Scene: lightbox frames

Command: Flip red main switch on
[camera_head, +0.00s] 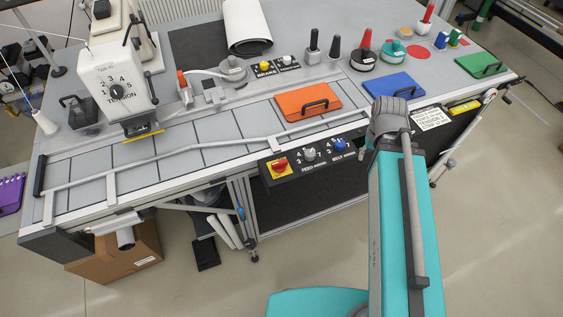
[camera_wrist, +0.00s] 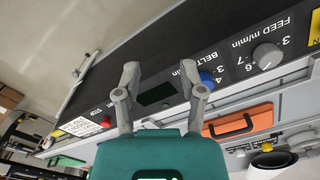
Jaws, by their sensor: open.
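The red main switch (camera_head: 279,165) is a red knob on a yellow plate at the left end of the black control panel (camera_head: 296,180), on the table's front edge. In the wrist view only a sliver of the yellow plate (camera_wrist: 315,28) shows at the right edge; the red knob is out of frame there. My gripper (camera_wrist: 160,75) is open and empty, its two fingers spread in front of the panel near the blue belt knob (camera_wrist: 207,78). In the head view my arm mostly hides the gripper, which is right of the switch.
The grey feed knob (camera_head: 309,154) sits between the switch and the blue knob. A small red button (camera_wrist: 106,122) is left of my fingers in the wrist view. A grey rail (camera_head: 200,148) runs along the table above the panel. An orange lid (camera_head: 307,101) lies behind it.

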